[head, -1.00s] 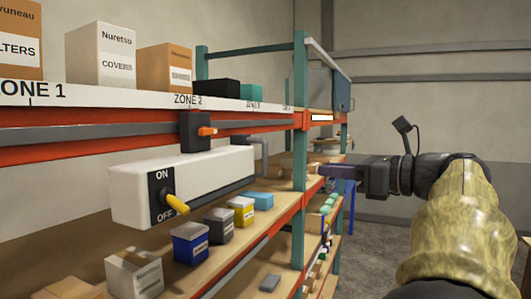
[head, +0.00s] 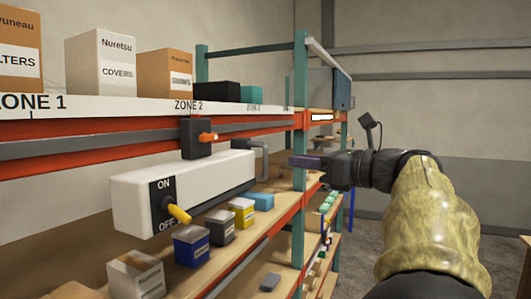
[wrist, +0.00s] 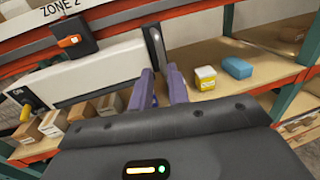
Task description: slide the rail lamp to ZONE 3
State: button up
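The rail lamp (head: 190,190) is a long white box hanging below a grey rail (head: 90,143) from a black carriage (head: 196,139) with an orange catch (head: 208,138). The carriage sits under the ZONE 2 label (head: 188,106). The lamp's near end has a black ON/OFF panel with a yellow lever (head: 179,213) angled toward OFF. A grey handle (head: 265,160) stands at its far right end; the wrist view also shows this handle (wrist: 156,46). My gripper (head: 292,162) has purple fingers just right of the handle. In the wrist view the fingers (wrist: 160,78) are apart with nothing between them.
A green upright post (head: 299,200) stands beside my gripper. Boxes (head: 101,62) stand on the label beam's shelf above. A blue tub (head: 191,246), a yellow tub (head: 242,212) and a light-blue block (head: 261,201) are on the shelf below. A small, hard-to-read label (head: 253,106) lies right of ZONE 2.

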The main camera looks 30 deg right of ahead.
aim_at(266, 171)
jog(key=p+x, duration=0.2)
jog(key=x, duration=0.8)
jog(key=shift+p, duration=0.4)
grip_shut()
